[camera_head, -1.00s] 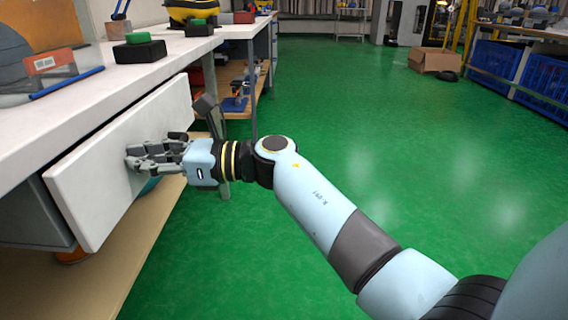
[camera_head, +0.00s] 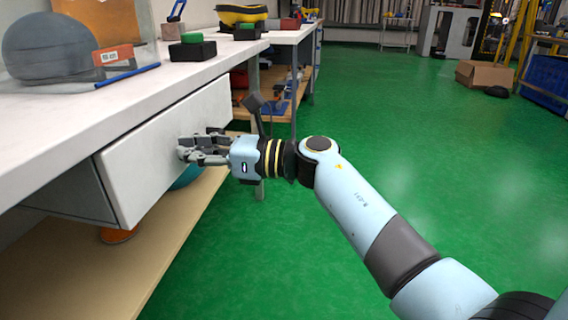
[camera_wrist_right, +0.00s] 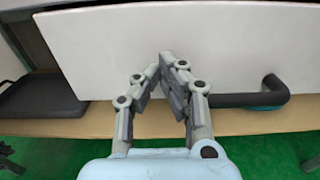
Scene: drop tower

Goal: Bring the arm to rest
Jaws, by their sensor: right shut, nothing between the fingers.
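My right gripper (camera_head: 182,150) is in front of the white drawer front (camera_head: 155,160) under the workbench. Its fingers are together with nothing between them, and point at the panel. In the right wrist view the gripper (camera_wrist_right: 163,68) is seen from behind, with the drawer front (camera_wrist_right: 210,45) filling the background. I cannot tell whether the fingertips touch the panel. A dark bent bar handle (camera_wrist_right: 250,99) shows to the right of the fingers, apart from them. The drawer stands out from the bench. My left gripper is not in view.
The white bench top (camera_head: 60,125) carries a red-labelled box (camera_head: 113,54) and a black block with a green button (camera_head: 192,48). A wooden shelf (camera_head: 150,260) lies below the drawer. Green floor (camera_head: 420,150) is open to the right. A cardboard box (camera_head: 484,76) stands far off.

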